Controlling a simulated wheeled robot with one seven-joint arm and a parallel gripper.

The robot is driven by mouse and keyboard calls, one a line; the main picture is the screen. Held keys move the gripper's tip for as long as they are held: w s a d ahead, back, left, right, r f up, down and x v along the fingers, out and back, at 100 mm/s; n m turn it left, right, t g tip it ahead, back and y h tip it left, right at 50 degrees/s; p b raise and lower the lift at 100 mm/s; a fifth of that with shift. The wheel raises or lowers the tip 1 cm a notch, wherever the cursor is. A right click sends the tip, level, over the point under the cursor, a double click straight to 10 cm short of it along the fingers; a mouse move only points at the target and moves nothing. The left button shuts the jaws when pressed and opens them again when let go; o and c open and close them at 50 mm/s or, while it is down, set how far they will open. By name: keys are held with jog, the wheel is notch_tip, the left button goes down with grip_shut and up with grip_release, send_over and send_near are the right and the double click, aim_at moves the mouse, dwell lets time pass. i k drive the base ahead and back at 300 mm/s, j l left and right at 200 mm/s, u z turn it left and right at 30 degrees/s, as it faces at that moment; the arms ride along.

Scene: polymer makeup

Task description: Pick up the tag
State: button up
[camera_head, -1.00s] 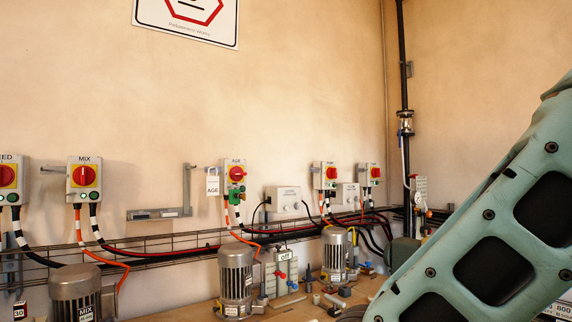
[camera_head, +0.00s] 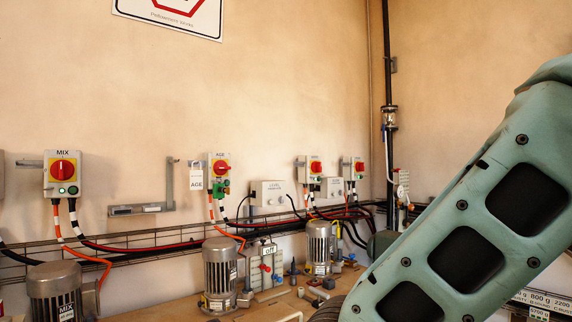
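A white tag (camera_head: 196,178) lettered AGE hangs by a shackle-like loop on the wall, just left of the AGE switch box (camera_head: 219,168) with its red knob. A small tag-like piece with red on it (camera_head: 402,184) is at the right near the dark vertical pipe; it is too small to read. My green arm fills the right side of the view, well right of the AGE tag. My gripper is out of view, so its opening and anything in it are hidden.
A MIX switch box (camera_head: 62,173) is at the left. Motors, such as the AGE-side motor (camera_head: 220,272) and the MIX motor (camera_head: 55,290), stand on the wooden bench (camera_head: 190,312). A wire cable tray (camera_head: 150,240) with cables runs along the wall. An L-shaped grey bracket (camera_head: 170,185) is left of the tag.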

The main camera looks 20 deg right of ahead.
aim_at(195, 180)
jog(key=i+l, duration=0.25)
jog(key=i+l+u, duration=0.25)
jog(key=u, duration=0.15)
jog(key=i+l+u, duration=0.2)
jog(key=l+u, duration=0.25)
